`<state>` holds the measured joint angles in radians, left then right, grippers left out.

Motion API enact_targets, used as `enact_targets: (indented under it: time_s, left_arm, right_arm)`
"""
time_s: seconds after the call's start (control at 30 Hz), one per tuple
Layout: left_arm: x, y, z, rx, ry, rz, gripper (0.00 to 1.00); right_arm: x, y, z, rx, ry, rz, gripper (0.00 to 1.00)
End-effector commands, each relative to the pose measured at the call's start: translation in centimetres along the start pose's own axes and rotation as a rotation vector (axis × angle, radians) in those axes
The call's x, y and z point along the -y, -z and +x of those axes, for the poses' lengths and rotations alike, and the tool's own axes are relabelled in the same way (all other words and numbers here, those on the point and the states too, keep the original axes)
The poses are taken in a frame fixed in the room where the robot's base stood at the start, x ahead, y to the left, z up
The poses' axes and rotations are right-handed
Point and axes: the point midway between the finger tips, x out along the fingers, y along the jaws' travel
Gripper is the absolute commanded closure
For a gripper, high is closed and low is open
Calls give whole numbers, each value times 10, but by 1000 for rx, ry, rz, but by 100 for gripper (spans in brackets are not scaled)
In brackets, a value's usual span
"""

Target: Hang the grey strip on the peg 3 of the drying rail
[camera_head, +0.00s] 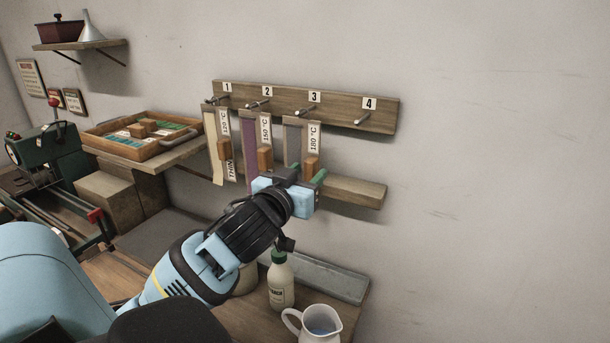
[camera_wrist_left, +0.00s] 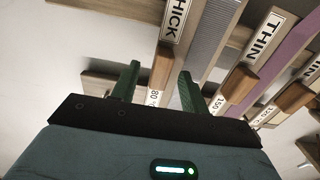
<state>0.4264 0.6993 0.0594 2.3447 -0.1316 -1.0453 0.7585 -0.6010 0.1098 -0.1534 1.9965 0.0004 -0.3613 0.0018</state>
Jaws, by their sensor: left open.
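The grey strip (camera_head: 294,138) hangs at peg 3 (camera_head: 304,111) of the drying rail (camera_head: 385,113), with a "180 °C" label and a wooden block (camera_head: 311,165) at its lower part. My left gripper (camera_head: 307,170) is open at the strip's lower end. In the left wrist view, its green fingers (camera_wrist_left: 160,70) stand apart on either side of the wooden block (camera_wrist_left: 162,66), beside the grey strip (camera_wrist_left: 212,38) and its "THICK" label. Whether the fingers touch the block I cannot tell. My right gripper is not in view.
A cream strip (camera_head: 213,150) hangs at peg 1 and a purple strip (camera_head: 250,138) at peg 2, close to the left. Peg 4 (camera_head: 362,119) is bare. A lower wooden board (camera_head: 355,190) runs behind my gripper. A bottle (camera_head: 281,285) and jug (camera_head: 320,325) stand below.

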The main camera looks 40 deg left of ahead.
Motion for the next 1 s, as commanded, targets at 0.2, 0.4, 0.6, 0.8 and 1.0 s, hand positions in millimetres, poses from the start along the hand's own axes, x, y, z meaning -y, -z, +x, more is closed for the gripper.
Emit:
enact_targets:
  time_s: [0.2, 0.4, 0.6, 0.8, 1.0]
  left_arm:
    - [0, -1, -6, 1, -1, 0, 55]
    - [-1, -1, -34, 2, -3, -3, 55]
    - [0, 5, -60, -1, 0, -5, 55]
    - [0, 5, -72, -4, 0, -4, 55]
    - [0, 2, -78, -3, 0, -2, 55]
  right_arm:
    - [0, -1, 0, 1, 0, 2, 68]
    - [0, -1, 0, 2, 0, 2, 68]
    - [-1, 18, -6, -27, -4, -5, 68]
    - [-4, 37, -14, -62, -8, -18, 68]
    - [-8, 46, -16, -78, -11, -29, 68]
